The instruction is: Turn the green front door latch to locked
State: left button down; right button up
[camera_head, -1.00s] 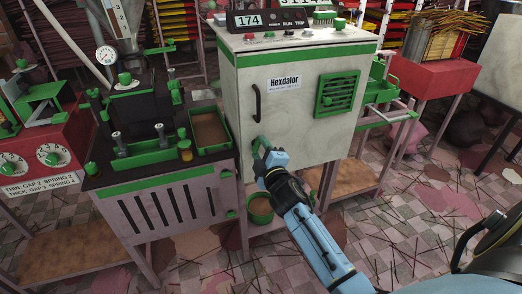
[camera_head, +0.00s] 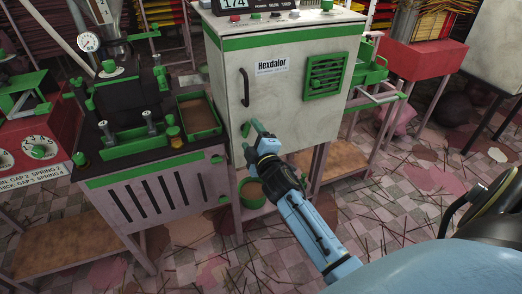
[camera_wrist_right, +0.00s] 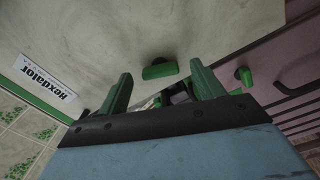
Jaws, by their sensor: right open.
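The white cabinet (camera_head: 285,95), labelled Hexdalor, has a dark door handle (camera_head: 244,87) on its front. The green latch (camera_wrist_right: 160,70) shows in the right wrist view as a short bar on the pale door face, lying roughly crosswise between the finger directions. My right gripper (camera_head: 249,139) is at the door's lower left, below the handle. In the right wrist view its two green fingers (camera_wrist_right: 162,88) are spread apart, with the latch just beyond and between them; nothing is held. In the head view the latch is hard to tell from the green fingers. My left gripper is not in view.
A low machine with a slotted front (camera_head: 160,200) and a green-rimmed tray (camera_head: 199,132) stands left of the cabinet. A green vent (camera_head: 326,76) is on the door's right. A green bowl (camera_head: 255,204) is below the cabinet. Sticks litter the tiled floor (camera_head: 400,225).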

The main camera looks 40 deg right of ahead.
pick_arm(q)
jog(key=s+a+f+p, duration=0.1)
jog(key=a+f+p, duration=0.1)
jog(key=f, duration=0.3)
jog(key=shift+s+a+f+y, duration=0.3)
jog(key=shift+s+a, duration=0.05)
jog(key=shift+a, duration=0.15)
pick_arm(e)
jog(key=v, duration=1.2)
jog(key=shift+s+f, duration=0.1)
jog(key=shift+s, duration=0.05)
